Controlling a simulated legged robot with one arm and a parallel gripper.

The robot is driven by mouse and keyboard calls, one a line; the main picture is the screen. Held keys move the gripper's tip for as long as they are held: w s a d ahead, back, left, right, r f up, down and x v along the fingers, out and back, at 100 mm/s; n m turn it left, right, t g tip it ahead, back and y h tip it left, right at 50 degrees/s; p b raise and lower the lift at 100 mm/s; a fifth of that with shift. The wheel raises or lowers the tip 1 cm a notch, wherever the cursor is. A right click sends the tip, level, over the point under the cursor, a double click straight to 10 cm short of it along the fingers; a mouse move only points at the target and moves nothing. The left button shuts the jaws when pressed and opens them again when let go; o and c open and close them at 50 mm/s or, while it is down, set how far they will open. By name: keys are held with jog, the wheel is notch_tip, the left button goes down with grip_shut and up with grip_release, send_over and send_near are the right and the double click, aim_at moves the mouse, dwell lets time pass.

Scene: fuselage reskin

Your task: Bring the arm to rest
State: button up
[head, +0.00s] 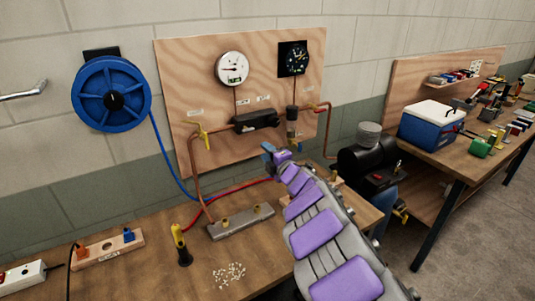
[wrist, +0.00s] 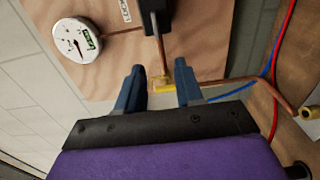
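My arm, grey with purple pads, reaches up from the lower right of the head view over the wooden bench (head: 150,262). My gripper (head: 268,152) is at its far end, in front of the lower part of the plywood panel (head: 175,80). In the wrist view my gripper (wrist: 158,72) has its two blue-grey fingers apart, with nothing held between them. A yellow valve handle (wrist: 168,88) on a copper pipe shows behind the gap; I cannot tell how far beyond the fingertips it is.
A round white gauge (head: 232,68) and a black gauge (head: 293,59) hang on the panel. A blue hose reel (head: 112,93) is on the wall. A black tank (head: 367,165) stands right.

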jog(key=s+d+r+m+h, duration=0.1)
jog(key=d+r+m+h, duration=0.3)
jog(key=d, duration=0.4)
jog(key=s+d+r+m+h, duration=0.15)
jog(key=d+m+h, duration=0.3)
jog(key=d, duration=0.45)
jog(key=s+d+m+g+h, duration=0.5)
jog(key=s+d+m+h, duration=0.3)
jog(key=s+d, duration=0.55)
jog(key=s+a+f+m+g+y, duration=0.2)
jog(key=s+a+f+g, duration=0.1)
jog(key=s, duration=1.1)
jog(key=s+a+f+m+g+y, duration=0.2)
jog(key=s+a+f+m+g, duration=0.1)
jog(key=s, duration=1.2)
jog(key=s+a+f+m+g+y, duration=0.2)
jog(key=s+a+f+m+g, duration=0.1)
jog(key=s, duration=1.2)
jog(key=a+f+g, duration=0.1)
jog(key=a+g, duration=0.1)
jog(key=a, duration=0.1)
jog(key=shift+s+f+g, duration=0.25)
jog(key=shift+f+g, duration=0.15)
jog(key=shift+m+y, duration=0.25)
